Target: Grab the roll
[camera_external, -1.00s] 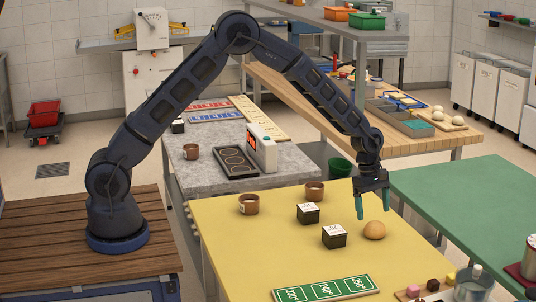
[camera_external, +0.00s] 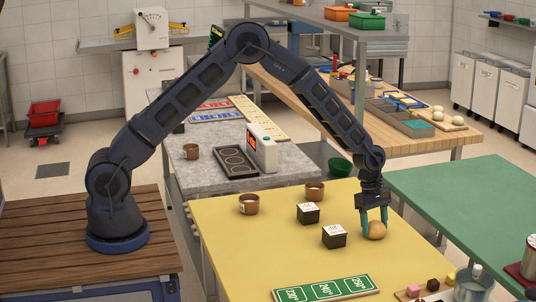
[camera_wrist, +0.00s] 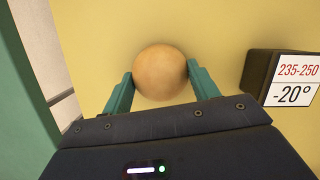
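The roll (camera_external: 377,231) is a round, golden-brown ball on the yellow table, right of the two black boxes. My gripper (camera_external: 375,222) points down over it, with one teal finger on either side. In the wrist view the roll (camera_wrist: 160,70) sits between the fingertips (camera_wrist: 160,78), and both appear to touch its sides. The gripper looks shut on the roll. The roll still appears to rest on the table.
One black box with a white label (camera_external: 334,237) stands close left of the roll; another (camera_external: 308,213) is farther back. A green temperature board (camera_external: 324,289) lies at the front. Yellow table around the roll's front is clear.

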